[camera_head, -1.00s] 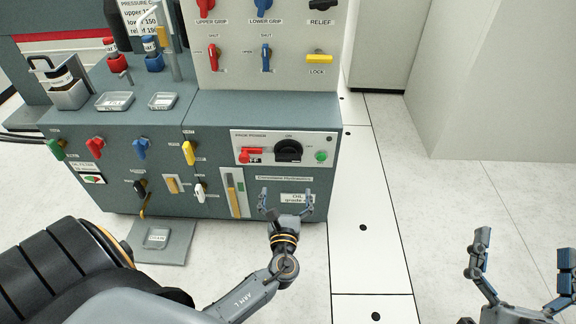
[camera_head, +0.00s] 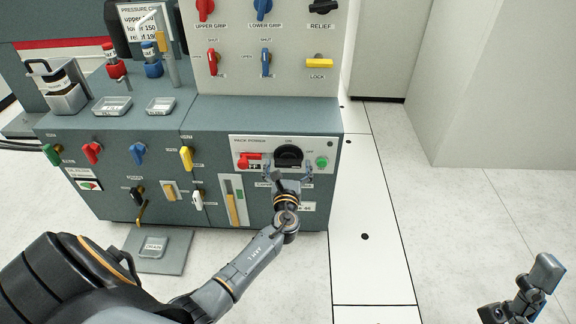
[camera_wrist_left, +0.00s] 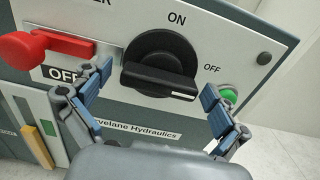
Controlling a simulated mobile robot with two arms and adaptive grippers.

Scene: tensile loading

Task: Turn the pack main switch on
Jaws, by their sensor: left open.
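The pack main switch is a black rotary knob (camera_head: 288,156) on the white PACK POWER panel (camera_head: 240,143) at the cabinet's upper right. In the left wrist view the knob (camera_wrist_left: 160,66) shows large, its grip bar lying nearly level with a white pointer mark at the right end, below the OFF label. The ON label stands above it. My left gripper (camera_head: 288,172) is open in front of the knob's lower part; in the wrist view its fingers (camera_wrist_left: 157,92) stand either side of the knob, apart from it. My right gripper (camera_head: 533,290) is at the lower right, away from the cabinet; its opening is unclear.
A red lever (camera_head: 249,160) sits left of the knob and a green button (camera_head: 322,162) to its right, both close to my left fingers. Coloured valve handles, such as a yellow one (camera_head: 187,158), line the cabinet front. Floor at right is clear.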

